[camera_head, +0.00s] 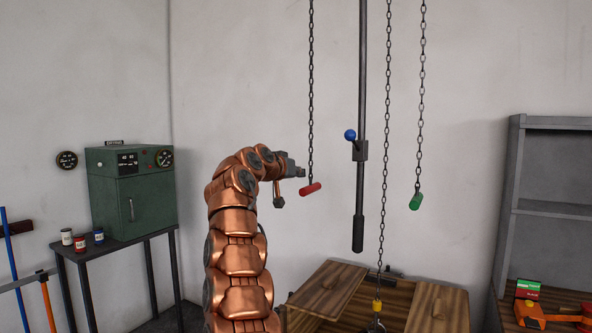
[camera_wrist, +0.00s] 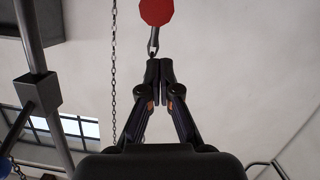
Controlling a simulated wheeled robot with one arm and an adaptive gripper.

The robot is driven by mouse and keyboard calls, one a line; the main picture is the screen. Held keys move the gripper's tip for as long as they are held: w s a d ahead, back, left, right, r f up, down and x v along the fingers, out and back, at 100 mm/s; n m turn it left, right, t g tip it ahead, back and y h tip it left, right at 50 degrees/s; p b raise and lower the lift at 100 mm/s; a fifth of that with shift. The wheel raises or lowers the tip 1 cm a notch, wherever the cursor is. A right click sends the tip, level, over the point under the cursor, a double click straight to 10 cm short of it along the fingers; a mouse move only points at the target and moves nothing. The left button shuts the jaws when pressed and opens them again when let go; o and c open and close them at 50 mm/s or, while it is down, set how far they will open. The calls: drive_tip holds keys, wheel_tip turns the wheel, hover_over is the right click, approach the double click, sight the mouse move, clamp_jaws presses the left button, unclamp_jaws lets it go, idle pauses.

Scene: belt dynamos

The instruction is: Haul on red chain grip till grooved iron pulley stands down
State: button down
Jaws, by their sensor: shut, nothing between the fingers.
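The red chain grip (camera_head: 310,189) is a short red bar, slightly tilted, at the lower end of a dark hanging chain (camera_head: 311,90). In the wrist view, the red grip (camera_wrist: 157,12) shows end-on at the top edge, with a short link running from it towards my fingertips. My gripper (camera_head: 302,173) is just above the red grip, close to the chain. In the wrist view, my gripper (camera_wrist: 159,68) has its fingers together and empty. A dark part (camera_head: 376,325) below a yellow piece on another chain is cut off by the bottom edge; I cannot tell if it is the pulley.
A green grip (camera_head: 416,201) hangs on a chain at right. A dark rod with a blue knob (camera_head: 350,135) hangs between. Below are wooden boards (camera_head: 328,289). A green cabinet (camera_head: 131,190) stands left, a grey shelf (camera_head: 550,210) right.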

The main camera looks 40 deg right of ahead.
drive_tip(key=shift+s+d+f+b, duration=0.1)
drive_tip(key=shift+s+f+b, duration=0.15)
drive_tip(key=shift+f, duration=0.45)
drive_tip(key=shift+s+f+b, duration=0.1)
drive_tip(key=shift+f+b, duration=0.2)
drive_tip(key=shift+f, duration=0.35)
drive_tip(key=shift+f, duration=0.1)
